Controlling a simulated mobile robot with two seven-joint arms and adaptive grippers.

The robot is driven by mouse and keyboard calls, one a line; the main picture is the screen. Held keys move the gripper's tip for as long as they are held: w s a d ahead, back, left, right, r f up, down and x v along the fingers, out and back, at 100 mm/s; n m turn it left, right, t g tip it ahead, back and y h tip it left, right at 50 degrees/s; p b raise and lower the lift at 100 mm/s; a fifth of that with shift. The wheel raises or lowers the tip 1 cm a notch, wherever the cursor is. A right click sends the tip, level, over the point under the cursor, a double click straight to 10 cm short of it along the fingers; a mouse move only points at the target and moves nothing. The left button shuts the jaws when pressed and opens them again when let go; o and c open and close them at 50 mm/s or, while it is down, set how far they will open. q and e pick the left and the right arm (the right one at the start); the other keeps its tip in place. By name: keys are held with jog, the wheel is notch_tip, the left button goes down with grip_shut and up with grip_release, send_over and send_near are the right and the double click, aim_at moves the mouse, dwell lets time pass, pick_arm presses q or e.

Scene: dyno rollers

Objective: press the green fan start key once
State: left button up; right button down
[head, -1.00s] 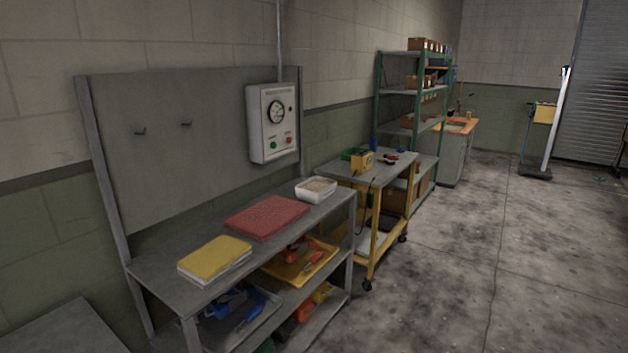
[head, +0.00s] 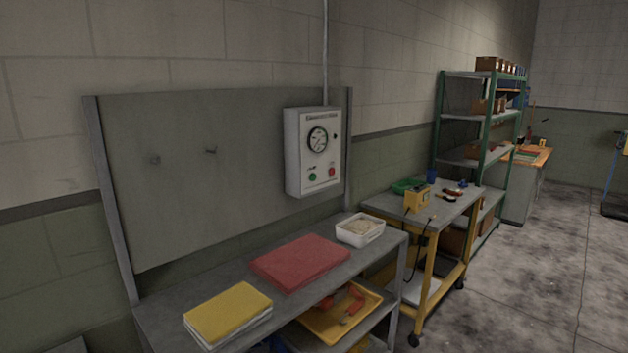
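The green key (head: 312,177) is a small round button at the lower left of a light grey control box (head: 293,150). The box hangs on the grey back panel (head: 220,195) above a workbench. A red button (head: 332,171) sits to the right of the green one, and a round dial gauge (head: 317,139) is above both. The labels are too small to read. Neither of my grippers shows in the head view.
The grey workbench (head: 375,253) below the box holds a yellow book (head: 228,312), a red folder (head: 300,262) and a white tray (head: 360,230). A yellow-framed cart (head: 465,208) and green-framed shelving (head: 484,150) stand to the right. The floor (head: 530,290) at right is clear.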

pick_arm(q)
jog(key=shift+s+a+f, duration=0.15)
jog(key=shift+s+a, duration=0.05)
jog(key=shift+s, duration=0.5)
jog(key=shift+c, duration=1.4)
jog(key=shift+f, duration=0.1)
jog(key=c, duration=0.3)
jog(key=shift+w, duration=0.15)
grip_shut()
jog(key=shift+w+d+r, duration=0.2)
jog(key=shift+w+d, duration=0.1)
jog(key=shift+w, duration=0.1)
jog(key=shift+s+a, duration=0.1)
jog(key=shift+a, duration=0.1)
